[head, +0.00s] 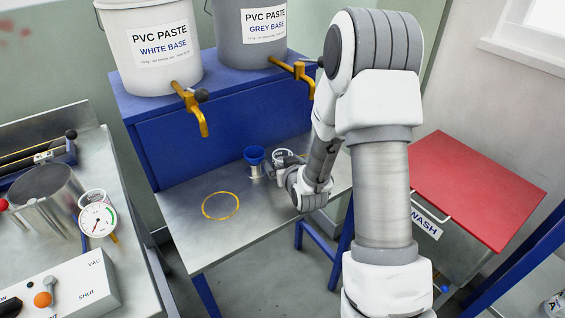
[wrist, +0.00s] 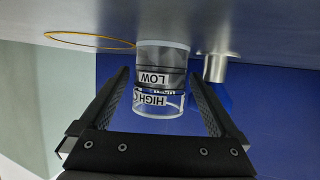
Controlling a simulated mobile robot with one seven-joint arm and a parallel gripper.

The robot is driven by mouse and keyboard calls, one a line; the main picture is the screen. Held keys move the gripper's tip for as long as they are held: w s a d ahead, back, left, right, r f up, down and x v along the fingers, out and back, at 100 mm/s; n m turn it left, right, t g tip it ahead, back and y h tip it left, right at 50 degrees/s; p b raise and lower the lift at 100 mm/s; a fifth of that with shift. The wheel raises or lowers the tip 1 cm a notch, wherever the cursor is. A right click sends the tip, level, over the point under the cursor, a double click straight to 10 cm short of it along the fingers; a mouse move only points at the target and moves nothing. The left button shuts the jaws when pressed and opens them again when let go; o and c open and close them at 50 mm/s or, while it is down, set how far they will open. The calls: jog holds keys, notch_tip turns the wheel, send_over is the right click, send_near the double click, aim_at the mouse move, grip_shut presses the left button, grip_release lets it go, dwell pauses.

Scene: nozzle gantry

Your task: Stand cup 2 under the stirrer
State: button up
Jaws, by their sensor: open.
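A clear cup (head: 283,157) stands on the steel bench, beside my gripper (head: 287,172). In the wrist view, which is upside down, the cup (wrist: 161,98) carries HIGH and LOW marks and looks grey in its base half. My gripper (wrist: 160,76) is open, with one finger on each side of the cup and a gap to each. No number is readable on the cup. I cannot make out a stirrer in either view.
A blue funnel-like cup (head: 254,155) on a metal stand is close left of the clear cup. A yellow ring (head: 221,219) marks the bare bench (head: 215,245). Two paste buckets with brass taps (head: 194,108) stand on the blue shelf. A red-lidded wash bin (head: 470,185) is at right.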

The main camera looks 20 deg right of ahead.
jog(key=shift+r, duration=0.2)
jog(key=p+v, duration=0.2)
jog(key=v, duration=0.5)
jog(key=shift+s+r+p, duration=0.1)
jog(key=shift+r+p, duration=0.15)
jog(key=shift+p, duration=0.05)
jog(key=shift+p+v, duration=0.9)
jog(key=shift+p, duration=0.15)
jog(key=p, duration=0.3)
jog(key=shift+s+r, duration=0.15)
jog(key=shift+s, duration=0.05)
jog(key=shift+s+r+p, duration=0.1)
jog(key=shift+s+p, duration=0.1)
jog(key=shift+p, duration=0.8)
jog(key=shift+s+p, duration=0.1)
jog(key=shift+p, duration=0.45)
jog(key=p+v, duration=0.1)
jog(key=p, duration=0.3)
jog(key=shift+s+p, duration=0.35)
